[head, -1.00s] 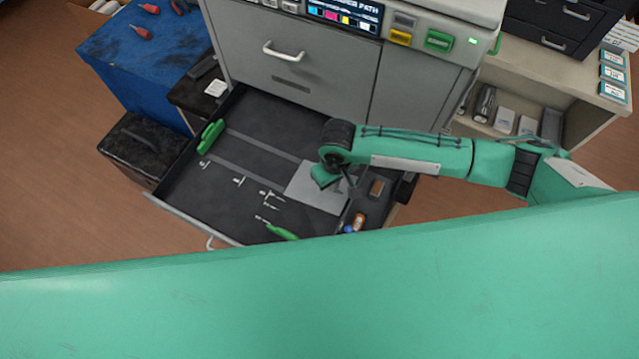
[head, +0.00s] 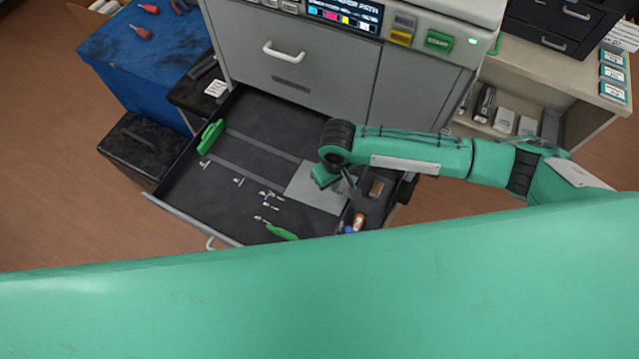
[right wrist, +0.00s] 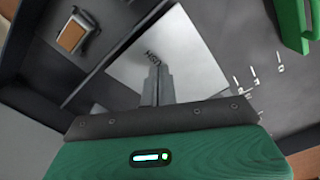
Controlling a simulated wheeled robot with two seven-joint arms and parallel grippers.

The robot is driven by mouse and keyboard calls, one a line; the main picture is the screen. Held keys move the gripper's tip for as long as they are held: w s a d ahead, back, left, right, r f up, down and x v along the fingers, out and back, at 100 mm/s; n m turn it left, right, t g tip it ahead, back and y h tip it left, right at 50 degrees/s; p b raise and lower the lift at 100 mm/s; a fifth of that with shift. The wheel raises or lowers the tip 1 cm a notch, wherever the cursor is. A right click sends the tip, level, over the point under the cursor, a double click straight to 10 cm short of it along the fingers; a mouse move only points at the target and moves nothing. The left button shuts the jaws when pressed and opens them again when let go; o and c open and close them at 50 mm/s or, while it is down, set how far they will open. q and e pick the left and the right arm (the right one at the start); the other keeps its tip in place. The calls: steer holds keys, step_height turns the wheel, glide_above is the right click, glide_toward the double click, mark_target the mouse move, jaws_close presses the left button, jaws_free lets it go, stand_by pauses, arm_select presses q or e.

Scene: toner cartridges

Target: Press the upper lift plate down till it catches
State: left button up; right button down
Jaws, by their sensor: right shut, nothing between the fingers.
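The lift plate (head: 318,193) is a light grey square plate in the right part of the open drawer. In the right wrist view the plate (right wrist: 200,65) fills the middle and bears the letters "PUSH", partly behind the fingers. My right gripper (head: 348,190) is over the plate's right side, fingers pointing down. In the right wrist view its fingers (right wrist: 157,72) are shut together and empty, with the tips at the lettering. I cannot tell whether the tips touch the plate. My left gripper is not in view.
The open drawer (head: 165,207) has a green guide (head: 210,136) at left, a green lever (head: 283,232) in front and several small white marks. A side strip with a brown pad (head: 376,187) lies right of the plate. The printer front (head: 310,65) rises behind.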

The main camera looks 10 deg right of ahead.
steer(key=shift+f, duration=0.15)
stand_by(0.4)
steer(key=shift+f+b, duration=0.7)
steer(key=shift+f, duration=1.2)
steer(key=shift+r, duration=0.1)
step_height(320, 180, up, 10)
steer(key=p, duration=1.1)
